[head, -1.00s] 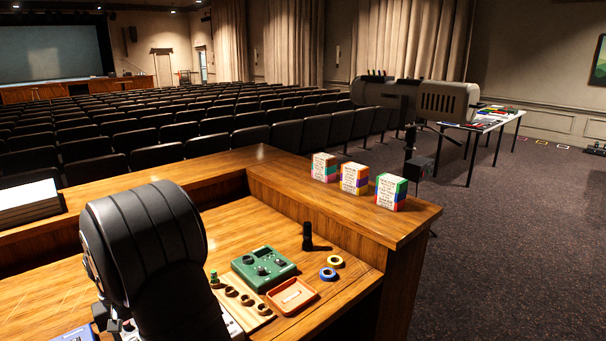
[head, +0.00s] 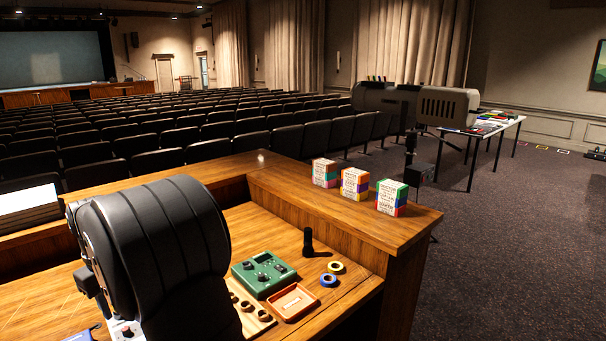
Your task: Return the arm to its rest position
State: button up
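A large dark ribbed link of my arm (head: 155,245) fills the lower left of the head view, over the left part of the wooden desk (head: 345,283). I cannot make out my gripper. Its fingers are hidden or outside the picture, so whether it holds anything does not show.
Three coloured blocks (head: 355,184) stand on the raised ledge.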

jog(key=shift+r+n, duration=0.1)
jog(key=shift+n, duration=1.5)
